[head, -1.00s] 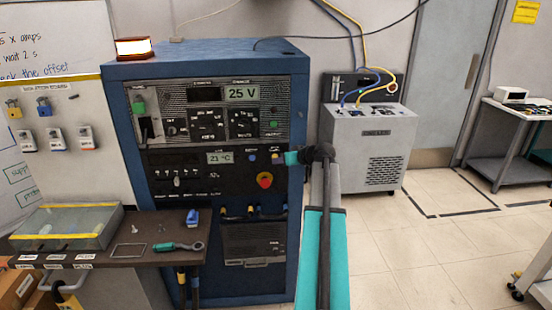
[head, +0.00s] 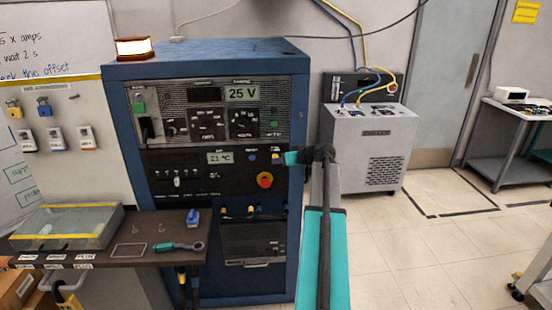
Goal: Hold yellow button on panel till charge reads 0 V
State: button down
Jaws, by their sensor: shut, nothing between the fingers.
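The blue-framed panel cabinet (head: 295,95) stands in the middle of the head view. Its charge display (head: 242,93) reads 25 V. My gripper (head: 288,158) is shut and empty, its teal tip at the right side of the lower panel. The yellow button (head: 276,156) is a small spot just left of the tip, partly hidden. I cannot tell whether the tip touches it or whether it is pressed in.
A dark shelf (head: 110,255) with a clear-lidded box (head: 65,227) and a teal-handled tool (head: 178,247) juts out at left. A grey unit (head: 368,150) stands behind my arm. Floor at right is open.

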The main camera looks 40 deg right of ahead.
jog(key=shift+w+d+b, duration=0.5)
jog(key=shift+w+b, duration=0.15)
jog(key=shift+b, duration=0.1)
dwell(1.5)
jog(key=shift+s+a, duration=0.1)
dwell(3.4)
jog(key=shift+s+a+b, duration=0.4)
jog(key=shift+s, duration=0.15)
jog(key=shift+a, duration=0.1)
jog(key=shift+s+a+b, duration=0.35)
jog(key=shift+s+a, duration=0.45)
jog(key=shift+s, duration=0.15)
jog(key=shift+s+a+b, duration=0.35)
jog(key=shift+s+a, duration=0.4)
jog(key=shift+s, duration=0.2)
